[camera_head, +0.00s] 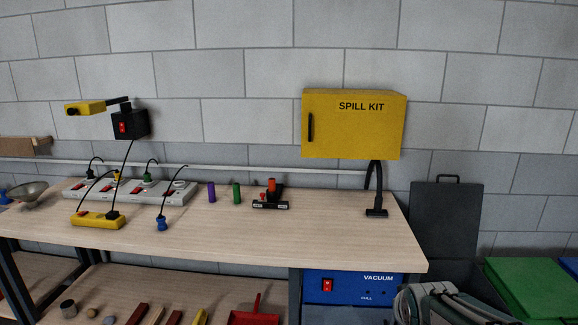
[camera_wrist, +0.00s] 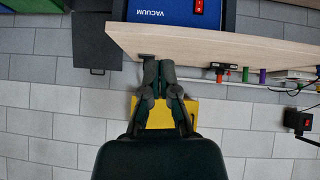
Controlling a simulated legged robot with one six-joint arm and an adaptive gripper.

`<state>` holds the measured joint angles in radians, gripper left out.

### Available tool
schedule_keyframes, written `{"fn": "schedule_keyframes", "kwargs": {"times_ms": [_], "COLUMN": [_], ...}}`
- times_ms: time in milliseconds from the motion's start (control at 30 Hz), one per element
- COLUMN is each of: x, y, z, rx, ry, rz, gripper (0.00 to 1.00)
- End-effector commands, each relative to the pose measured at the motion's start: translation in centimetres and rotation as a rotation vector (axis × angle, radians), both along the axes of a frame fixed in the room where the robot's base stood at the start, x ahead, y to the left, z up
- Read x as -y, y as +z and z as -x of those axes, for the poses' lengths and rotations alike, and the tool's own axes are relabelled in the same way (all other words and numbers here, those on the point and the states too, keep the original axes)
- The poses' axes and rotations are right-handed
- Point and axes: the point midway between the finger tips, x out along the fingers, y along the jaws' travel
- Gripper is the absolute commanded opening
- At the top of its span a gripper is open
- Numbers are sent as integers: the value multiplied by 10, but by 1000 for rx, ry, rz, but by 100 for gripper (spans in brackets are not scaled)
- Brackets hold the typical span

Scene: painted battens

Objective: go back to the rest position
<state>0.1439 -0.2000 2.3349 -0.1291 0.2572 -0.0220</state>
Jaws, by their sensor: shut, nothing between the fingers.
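My gripper (camera_wrist: 159,68) shows in the wrist view, which is upside down. Its two dark fingers are together and hold nothing. In that view the fingers overlap the yellow spill kit cabinet (camera_wrist: 191,108) and reach toward the edge of the workbench (camera_wrist: 205,47). In the head view, grey parts of my arm show at the bottom right, in front of the area right of the bench; the fingertips cannot be made out there.
The workbench (camera_head: 340,240) carries power strips (camera_head: 180,190), a yellow block (camera_head: 97,220), a purple cylinder (camera_head: 211,192) and a green cylinder (camera_head: 236,193). The spill kit cabinet (camera_head: 352,125) hangs above. A blue vacuum (camera_head: 350,288) sits below; a green lid (camera_head: 530,285) is at right.

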Motion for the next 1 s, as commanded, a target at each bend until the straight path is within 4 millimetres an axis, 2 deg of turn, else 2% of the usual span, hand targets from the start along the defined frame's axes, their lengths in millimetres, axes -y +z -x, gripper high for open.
{"fn": "schedule_keyframes", "kwargs": {"times_ms": [33,200,400,500,667,1000], "x": [-8,-32,-55,-62,-66,-67], "y": [10,26,34,33,32,32], "z": [17,74,142,167,183,184], "rx": [-14,-91,-183,-220,-248,-249], "ry": [2,8,26,36,42,43], "rz": [-9,-51,-100,-119,-130,-131], "gripper": [0,0,0,0,0,0]}}
